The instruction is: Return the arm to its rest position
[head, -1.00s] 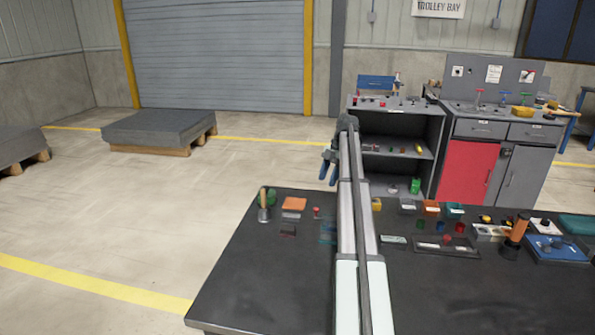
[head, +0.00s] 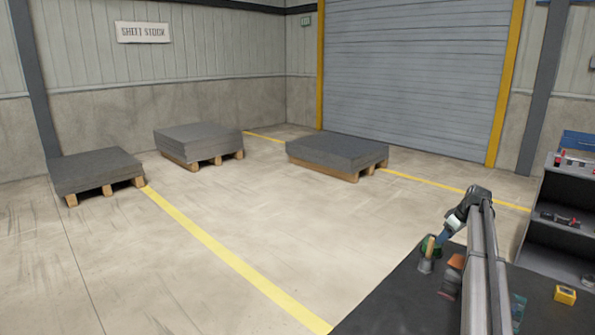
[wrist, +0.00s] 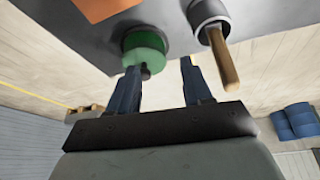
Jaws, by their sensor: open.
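My gripper (head: 447,228) is at the far left corner of the dark bench (head: 400,300) in the head view. In the wrist view my gripper (wrist: 160,68) is open, its two dark blue fingers apart. A round green thing (wrist: 143,46) with a dark knob shows just beyond and between the fingertips; I cannot tell whether they touch. Nothing is clearly held. My arm (head: 478,265) stretches away over the bench.
Grey shelving (head: 560,230) stands at right.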

